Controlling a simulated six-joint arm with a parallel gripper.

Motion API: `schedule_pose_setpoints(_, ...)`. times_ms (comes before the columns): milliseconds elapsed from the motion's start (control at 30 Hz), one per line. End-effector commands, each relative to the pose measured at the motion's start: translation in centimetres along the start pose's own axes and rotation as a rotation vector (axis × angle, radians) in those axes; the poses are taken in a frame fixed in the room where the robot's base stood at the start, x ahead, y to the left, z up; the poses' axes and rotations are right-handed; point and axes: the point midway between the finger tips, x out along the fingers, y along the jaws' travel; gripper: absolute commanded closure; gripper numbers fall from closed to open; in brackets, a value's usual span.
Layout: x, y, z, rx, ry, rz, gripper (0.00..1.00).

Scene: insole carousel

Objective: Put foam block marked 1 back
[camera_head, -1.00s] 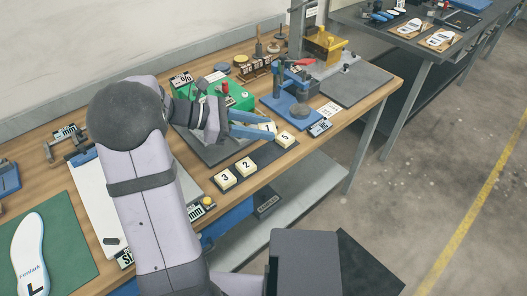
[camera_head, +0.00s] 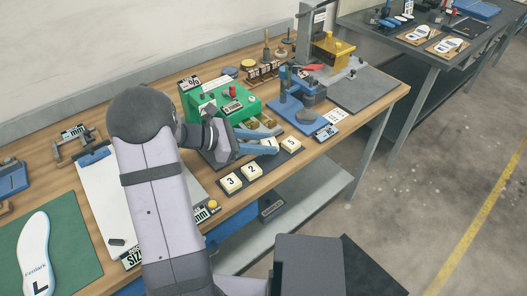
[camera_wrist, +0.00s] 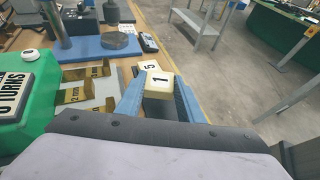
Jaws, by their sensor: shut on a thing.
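The foam block marked 1 (camera_wrist: 159,82) is a pale cream block with a black digit. It sits between the two blue fingers of my gripper (camera_wrist: 158,95), which is shut on it. In the head view the block (camera_head: 270,143) is partly hidden by the near finger, and my gripper (camera_head: 272,142) is over the dark mat (camera_head: 270,168). Blocks marked 3 (camera_head: 230,183), 2 (camera_head: 251,170) and 5 (camera_head: 291,144) stand in a row on that mat. The held block is between 2 and 5; I cannot tell whether it touches the mat.
A green box (camera_head: 212,96) stands behind my gripper. A blue stand (camera_head: 292,104) and a small labelled device (camera_head: 326,133) are to the right. Brass-coloured pieces (camera_wrist: 72,95) lie left in the wrist view. The table's front edge is close by.

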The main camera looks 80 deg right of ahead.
Motion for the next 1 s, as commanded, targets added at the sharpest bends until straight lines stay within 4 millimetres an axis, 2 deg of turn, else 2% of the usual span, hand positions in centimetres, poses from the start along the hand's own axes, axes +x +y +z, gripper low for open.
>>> schedule_pose_setpoints(167, 0.2, 0.0, -0.5, -0.002, 0.0, 0.0, 0.9)
schedule_pose_setpoints(467, 1.4, 0.0, -3.3, -0.002, 0.0, 0.0, 0.9)
schedule_pose_setpoints(900, 1.6, 0.0, -3.8, 0.0, 0.0, 0.0, 0.9)
schedule_pose_setpoints(933, 1.6, 0.0, -3.8, 0.0, 0.001, 0.0, 0.64)
schedule_pose_setpoints(967, 1.6, 0.0, -3.8, 0.0, 0.001, 0.0, 0.58)
schedule_pose_setpoints(1000, 1.6, 0.0, -3.8, 0.0, 0.001, 0.0, 0.58)
